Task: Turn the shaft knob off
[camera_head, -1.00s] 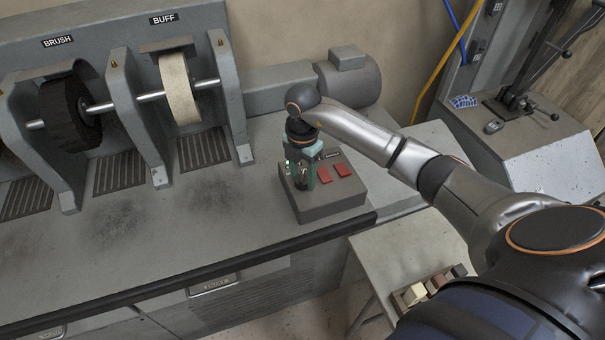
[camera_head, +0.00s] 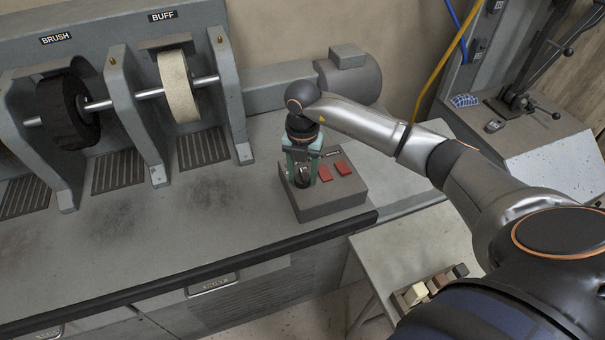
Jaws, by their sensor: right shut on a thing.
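The control box (camera_head: 334,205) is a grey block on the bench, with two red switches (camera_head: 334,170) on the right of its top. My right gripper (camera_head: 302,180) points down over the left part of the box top. Its greenish fingers are shut on a small dark knob (camera_head: 302,182), which shows partly between the fingertips. The fingers and wrist hide the rest of that part of the panel. No green light shows on the box. My left gripper is not in view.
A black brush wheel (camera_head: 70,112) and a pale buff wheel (camera_head: 178,86) sit on a steel shaft at the left. A motor (camera_head: 350,78) stands behind the box. The bench top (camera_head: 130,240) left of the box is clear.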

